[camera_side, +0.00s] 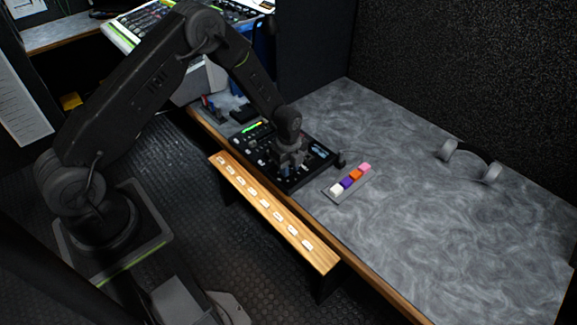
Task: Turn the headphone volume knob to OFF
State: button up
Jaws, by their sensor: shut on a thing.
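A black control panel (268,172) with small knobs, buttons and a lit green-yellow strip lies on the grey desk near its front edge. My gripper (290,170) points down onto the right half of this panel. It is shut on a small knob on the panel's face, and its jaws hide most of that knob. The knob's pointer and any OFF mark are too small to read here. Headphones (470,162) lie on the desk at the right, apart from my gripper.
A strip with several coloured blocks (348,182) lies right of the panel. A wooden ledge (272,210) with small white labels runs along the desk front. A mixing console (150,22) stands at the back left. The desk's right part (450,240) is mostly clear.

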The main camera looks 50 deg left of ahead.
jog(key=n, duration=0.5)
jog(key=shift+n, duration=0.3)
jog(key=n, duration=1.3)
jog(key=shift+n, duration=0.3)
jog(key=n, duration=1.3)
jog(key=shift+n, duration=2.1)
